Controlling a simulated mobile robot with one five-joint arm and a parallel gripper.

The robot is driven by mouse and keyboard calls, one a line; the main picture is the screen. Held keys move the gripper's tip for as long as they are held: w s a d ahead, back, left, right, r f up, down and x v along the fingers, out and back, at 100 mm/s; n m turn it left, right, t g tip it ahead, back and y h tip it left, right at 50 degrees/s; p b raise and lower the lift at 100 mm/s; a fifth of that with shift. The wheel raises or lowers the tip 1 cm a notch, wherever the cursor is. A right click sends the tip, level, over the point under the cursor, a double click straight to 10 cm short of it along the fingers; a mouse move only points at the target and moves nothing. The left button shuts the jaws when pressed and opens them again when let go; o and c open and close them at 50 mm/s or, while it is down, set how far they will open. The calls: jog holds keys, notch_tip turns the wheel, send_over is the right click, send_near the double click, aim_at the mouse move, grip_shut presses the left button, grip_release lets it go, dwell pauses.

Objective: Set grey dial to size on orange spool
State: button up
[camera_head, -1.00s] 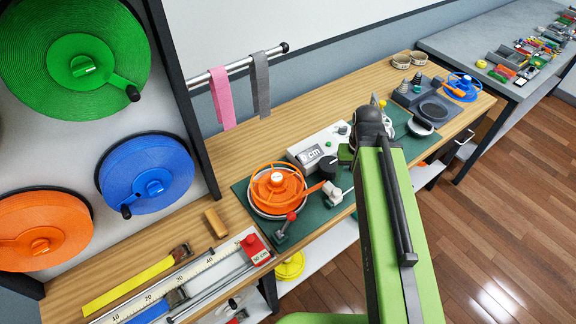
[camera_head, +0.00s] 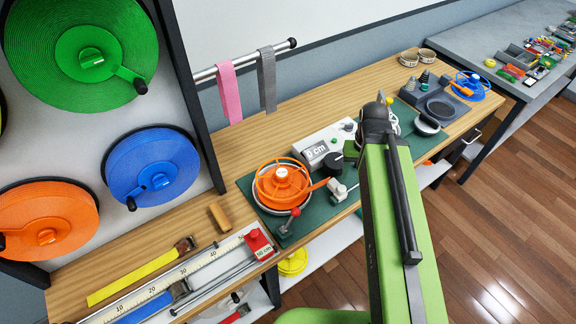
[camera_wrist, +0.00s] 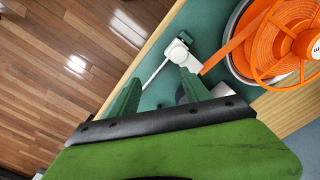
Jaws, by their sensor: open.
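An orange spool (camera_head: 283,186) with a spoked reel lies on the green mat at the bench's near side; it also shows in the wrist view (camera_wrist: 285,40). A small white label on its hub is partly cut off and unreadable there. Behind it, a light grey box has a cm display (camera_head: 316,152), whose digit is hard to read. A dark grey dial (camera_head: 334,162) sits beside that box. My gripper (camera_wrist: 160,78) is open and empty, above the mat's edge, with a dark round part partly hidden behind one finger. My arm hides the gripper's tips in the head view.
A white clamp (camera_head: 340,190) and a red-knobbed lever (camera_head: 290,221) stand beside the orange spool. A ruler rail (camera_head: 190,268) with a red block lies at the front left. Pink (camera_head: 229,93) and grey straps hang behind. A blue spool (camera_head: 470,87) is at the far end.

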jog(key=w+r+n+t+p, duration=0.1)
jog(key=w+r+t, duration=0.1)
jog(key=w, duration=0.6)
notch_tip(320, 180, up, 10)
jog(key=t+p, duration=0.2)
jog(key=p, duration=0.8)
send_over(350, 124)
jog(key=s+d, duration=0.1)
jog(key=s, duration=0.6)
jog(key=shift+n+y, duration=0.3)
jog(key=b+x, duration=1)
jog(key=x, duration=0.1)
jog(key=w+b+x, duration=0.1)
jog(key=b+x, duration=0.4)
jog(key=shift+a+b, duration=0.15)
jog(key=shift+b, duration=0.25)
jog(key=shift+r, duration=0.1)
grip_shut()
